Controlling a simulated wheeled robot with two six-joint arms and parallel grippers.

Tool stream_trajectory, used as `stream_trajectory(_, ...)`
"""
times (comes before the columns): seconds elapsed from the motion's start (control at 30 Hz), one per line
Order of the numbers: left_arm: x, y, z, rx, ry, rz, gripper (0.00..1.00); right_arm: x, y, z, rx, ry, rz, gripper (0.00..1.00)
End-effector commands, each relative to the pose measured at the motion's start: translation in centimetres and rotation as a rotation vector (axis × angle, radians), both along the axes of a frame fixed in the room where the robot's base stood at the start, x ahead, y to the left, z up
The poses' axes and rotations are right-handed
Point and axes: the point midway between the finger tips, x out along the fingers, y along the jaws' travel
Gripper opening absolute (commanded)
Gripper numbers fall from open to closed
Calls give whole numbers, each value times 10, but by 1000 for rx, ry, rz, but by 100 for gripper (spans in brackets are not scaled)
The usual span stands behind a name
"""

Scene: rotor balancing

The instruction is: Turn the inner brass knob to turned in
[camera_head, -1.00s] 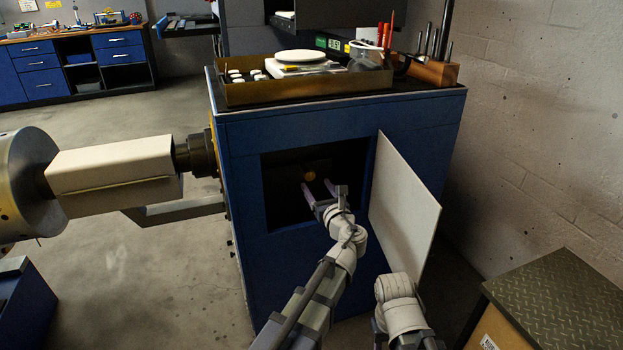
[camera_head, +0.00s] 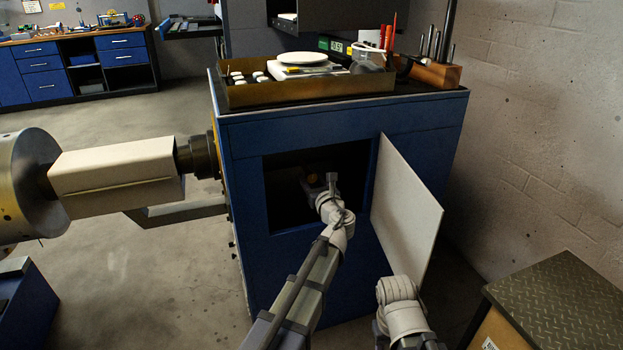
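The inner brass knob (camera_head: 312,179) is a small, dim brass-brown spot deep in the dark open compartment of the blue cabinet (camera_head: 240,190). My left gripper (camera_head: 314,183) reaches into the compartment at the knob. The wrist and the dark recess hide most of its fingers, so I cannot tell whether they are open or closed on the knob. My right arm shows at the bottom, in front of the white door, but its gripper cannot be made out.
The white door (camera_head: 405,212) stands open to the right of the compartment. A brass-coloured tray (camera_head: 310,92) with white pieces and a scale (camera_head: 302,60) lies on the cabinet top. A shaft with a beige cover (camera_head: 118,177) is at the left. A tread-plate-topped box (camera_head: 560,300) stands at lower right.

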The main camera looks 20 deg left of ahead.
Motion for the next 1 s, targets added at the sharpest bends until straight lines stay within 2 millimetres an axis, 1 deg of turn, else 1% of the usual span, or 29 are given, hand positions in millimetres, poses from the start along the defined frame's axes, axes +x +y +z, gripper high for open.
stream_trajectory(0.03, 0, 0, 0, 0, 0, 0, 50, 0, 0, 0, 0, 0, 0, 50)
stream_trajectory(0.4, 0, 0, 0, 0, 0, 0, 8, 0, 0, 0, 0, 0, 0, 50)
stream_trajectory(0.47, 0, 0, 0, 0, 0, 0, 2, 0, 0, 0, 0, 0, 0, 50)
stream_trajectory(0.5, 0, 0, 0, 0, 0, 0, 0, 0, 0, 0, 0, 0, 0, 50)
stream_trajectory(0.77, 0, 0, 0, -8, -6, 0, 0, 0, 0, 0, 0, 0, 0, 50)
stream_trajectory(1.0, 0, 0, 0, -85, -58, 0, 0, 0, 0, 0, 0, 0, 0, 50)
